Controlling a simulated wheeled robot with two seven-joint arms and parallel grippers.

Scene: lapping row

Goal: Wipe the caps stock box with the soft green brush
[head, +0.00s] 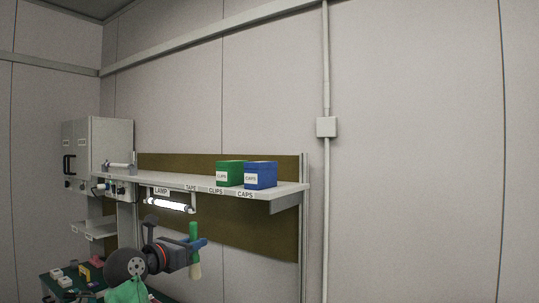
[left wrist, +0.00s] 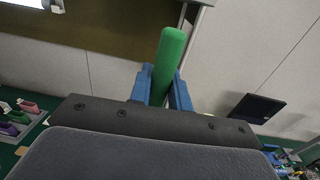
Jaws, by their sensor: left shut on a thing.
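The caps stock box (head: 260,175) is a blue box with a white "CAPS" label. It stands at the right end of the wall shelf. My left gripper (head: 200,244) is below the shelf, lower left of the box and apart from it. Its blue fingers are shut on the green handle of the brush (head: 194,232). The pale bristle end points down in the head view. In the left wrist view the green handle (left wrist: 168,62) stands up between the blue fingers (left wrist: 163,88); the bristles are hidden there. My right gripper is not in view.
A green clips box (head: 230,173) stands close left of the caps box on the shelf (head: 290,188). A lit lamp (head: 168,205) hangs under the shelf. A grey cabinet (head: 110,150) is at left. Small items lie on the green bench (head: 50,287) at lower left.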

